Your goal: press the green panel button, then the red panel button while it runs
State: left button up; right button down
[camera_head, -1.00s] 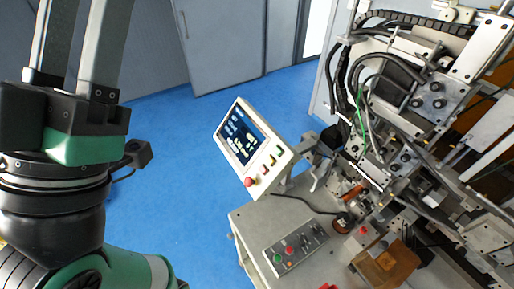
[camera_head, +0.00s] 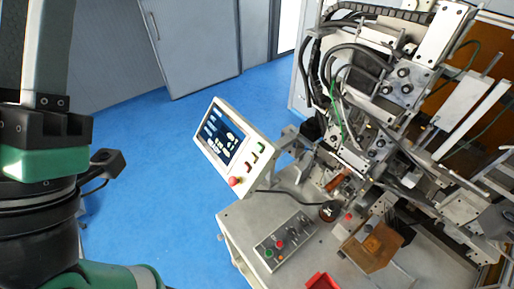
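The tilted screen panel (camera_head: 209,158) stands left of the machine. On its right edge are a green button (camera_head: 261,147), a red button (camera_head: 248,168) and a red mushroom knob (camera_head: 235,182). A grey control box (camera_head: 297,231) on the bench also has a green button (camera_head: 268,254) and a red button (camera_head: 279,244). My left gripper (camera_head: 47,55) is at the far left, well apart from both sets of buttons. Its one clearly visible finger points up, and its tips are out of frame. It looks open and empty. My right gripper is not in view.
The coil winder (camera_head: 390,85) fills the right side, with cables and metal brackets. The grey bench (camera_head: 235,219) holds a brown block (camera_head: 372,245) and a red tray (camera_head: 321,281). Blue floor (camera_head: 150,215) lies open between my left arm and the panel.

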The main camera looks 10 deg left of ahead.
pick_arm(q)
grip_shut()
dwell(1.4)
